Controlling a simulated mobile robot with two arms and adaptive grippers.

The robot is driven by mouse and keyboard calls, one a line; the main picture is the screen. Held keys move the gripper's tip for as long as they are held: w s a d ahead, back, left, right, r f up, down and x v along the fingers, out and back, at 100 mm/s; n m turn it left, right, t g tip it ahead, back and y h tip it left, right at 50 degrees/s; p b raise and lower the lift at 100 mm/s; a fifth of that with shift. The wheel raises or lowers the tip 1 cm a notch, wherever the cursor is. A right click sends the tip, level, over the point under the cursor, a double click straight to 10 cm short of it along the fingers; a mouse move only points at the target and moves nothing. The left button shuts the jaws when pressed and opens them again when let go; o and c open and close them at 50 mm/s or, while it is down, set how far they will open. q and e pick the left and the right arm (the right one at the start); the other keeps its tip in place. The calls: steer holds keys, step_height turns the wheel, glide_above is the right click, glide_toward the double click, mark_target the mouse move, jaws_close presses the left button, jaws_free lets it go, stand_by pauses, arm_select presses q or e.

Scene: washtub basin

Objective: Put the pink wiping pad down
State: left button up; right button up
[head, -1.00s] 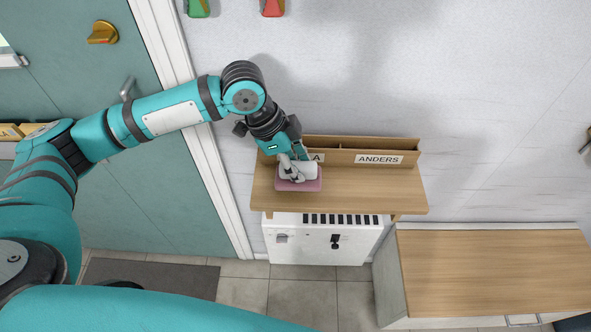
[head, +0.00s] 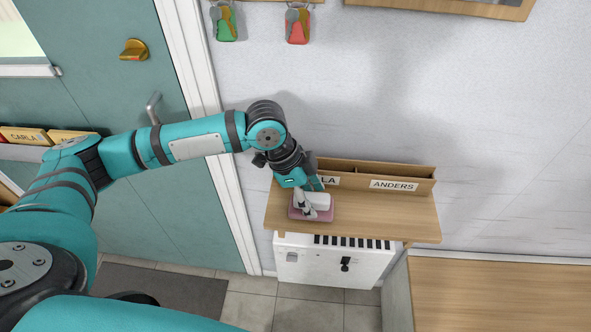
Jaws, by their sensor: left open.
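The pink wiping pad (head: 297,214) lies on the wooden shelf (head: 390,215), near its left end, with a white upper part (head: 318,200) on top. My left gripper (head: 308,210) is at the pad from above, its fingers open around or beside the white part; the overlap hides which. The gripper covers part of the pad's back edge. My right gripper is not in view.
A wooden organizer labelled ANDERS (head: 394,185) runs along the shelf's back against the wall. A white box with black slots (head: 333,260) hangs below the shelf. The shelf's right half is clear. A lower wooden top (head: 500,295) stands at right, a teal door (head: 120,200) at left.

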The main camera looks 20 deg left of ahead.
arm_select(q)
steer(key=b+v, duration=0.1)
steer(key=v, duration=1.6)
steer(key=shift+a+b, duration=0.2)
steer(key=shift+b, duration=0.15)
steer(key=shift+s+f, duration=0.1)
steer(key=shift+s, duration=0.05)
